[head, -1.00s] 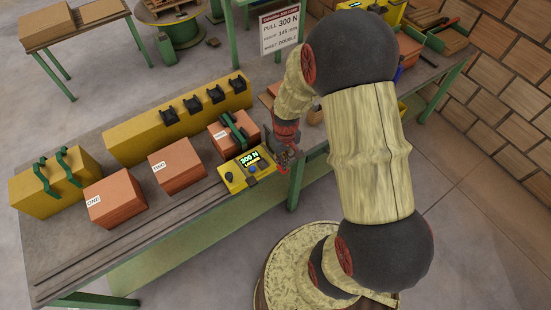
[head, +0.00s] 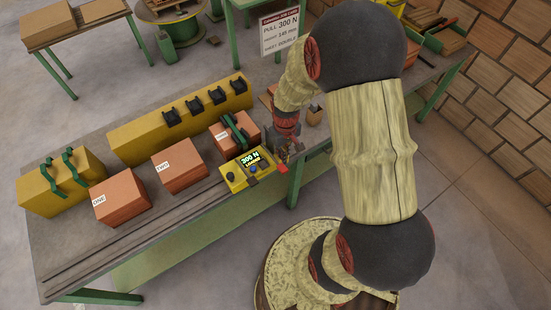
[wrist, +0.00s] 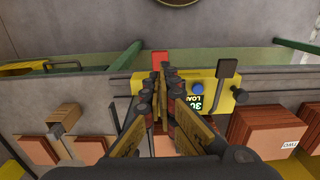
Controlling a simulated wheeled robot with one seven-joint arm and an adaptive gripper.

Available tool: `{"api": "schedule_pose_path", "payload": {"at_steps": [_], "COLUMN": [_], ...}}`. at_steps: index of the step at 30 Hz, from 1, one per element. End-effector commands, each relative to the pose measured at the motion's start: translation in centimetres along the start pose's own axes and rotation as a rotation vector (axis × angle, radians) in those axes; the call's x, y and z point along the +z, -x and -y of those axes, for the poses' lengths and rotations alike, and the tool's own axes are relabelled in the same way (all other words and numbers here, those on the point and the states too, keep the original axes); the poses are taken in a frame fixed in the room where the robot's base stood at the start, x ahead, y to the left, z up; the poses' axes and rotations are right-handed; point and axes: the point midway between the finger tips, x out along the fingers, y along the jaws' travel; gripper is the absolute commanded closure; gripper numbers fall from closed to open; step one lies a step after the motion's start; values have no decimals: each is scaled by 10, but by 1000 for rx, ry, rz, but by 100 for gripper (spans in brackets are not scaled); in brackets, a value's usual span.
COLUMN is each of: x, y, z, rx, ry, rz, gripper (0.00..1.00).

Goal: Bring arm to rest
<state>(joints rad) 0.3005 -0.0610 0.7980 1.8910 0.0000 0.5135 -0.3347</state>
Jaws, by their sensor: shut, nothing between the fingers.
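My arm reaches over the workbench from the right in the head view. My gripper (head: 290,152) hangs over the bench just right of the yellow control box (head: 233,178), which has a lit 300 N display. In the wrist view my gripper (wrist: 161,72) has its two fingers together with nothing between them. The control box also shows there (wrist: 225,103), with a blue button and a black lever. A red piece (wrist: 160,58) shows just beyond the fingertips; whether they touch it I cannot tell.
Orange brick stacks labelled ONE (head: 120,203) and TWO (head: 180,172) stand left of the control box, with a strapped third stack (head: 233,137). A long yellow block (head: 180,122) with black clips lies behind. A sign (head: 280,32) stands beyond. Floor left of the bench is clear.

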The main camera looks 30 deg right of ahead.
Motion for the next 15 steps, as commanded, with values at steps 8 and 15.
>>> {"api": "schedule_pose_path", "payload": {"at_steps": [8, 15], "x": [0, 5], "y": [-1, -1], "z": [0, 2], "rx": [0, -6], "ry": [0, -35], "rz": [0, 17], "gripper": [100, 100]}}
